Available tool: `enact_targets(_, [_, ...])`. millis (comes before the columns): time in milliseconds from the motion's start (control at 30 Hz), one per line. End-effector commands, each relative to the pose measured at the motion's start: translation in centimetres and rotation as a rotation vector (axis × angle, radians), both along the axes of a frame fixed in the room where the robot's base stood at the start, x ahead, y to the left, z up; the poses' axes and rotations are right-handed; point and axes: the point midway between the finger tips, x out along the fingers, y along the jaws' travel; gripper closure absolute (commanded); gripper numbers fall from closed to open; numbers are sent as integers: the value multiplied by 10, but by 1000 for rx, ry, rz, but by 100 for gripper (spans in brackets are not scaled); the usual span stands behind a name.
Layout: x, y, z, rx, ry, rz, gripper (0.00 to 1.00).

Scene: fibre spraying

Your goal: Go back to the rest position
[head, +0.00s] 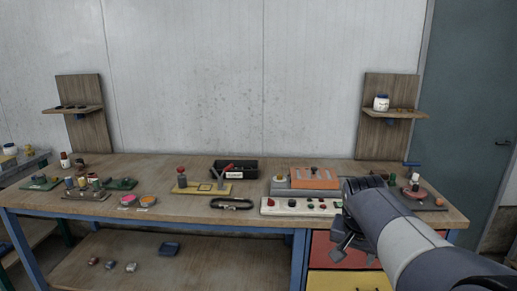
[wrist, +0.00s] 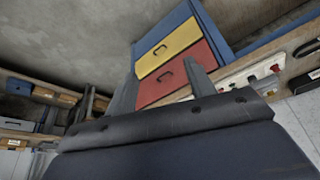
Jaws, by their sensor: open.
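My gripper (head: 352,242) is at the right of the head view, in front of the bench's front edge and drawers. Its two fingers point down and to the left, and its jaws are open with nothing between them. In the wrist view my gripper (wrist: 160,85) shows its two fingers apart at the near side, in front of the yellow drawer (wrist: 168,45) and the red drawer (wrist: 180,72). The wrist picture is turned over. My arm hides part of the bench's right front.
The wooden bench (head: 270,217) carries a white control strip (head: 295,207), an orange-topped box (head: 314,178), a black bin (head: 225,170) and several small tools. A shelf board (head: 395,112) with a white jar (head: 381,103) stands at the back right. The space left of my gripper, before the bench, is free.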

Motion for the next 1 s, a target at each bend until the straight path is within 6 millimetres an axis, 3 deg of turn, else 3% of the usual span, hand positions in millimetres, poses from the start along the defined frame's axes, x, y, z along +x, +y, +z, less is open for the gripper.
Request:
enact_targets(367, [-63,22,-6,29,15,114,49])
enact_targets(1000, [-161,53,-37,73,27,285,49])
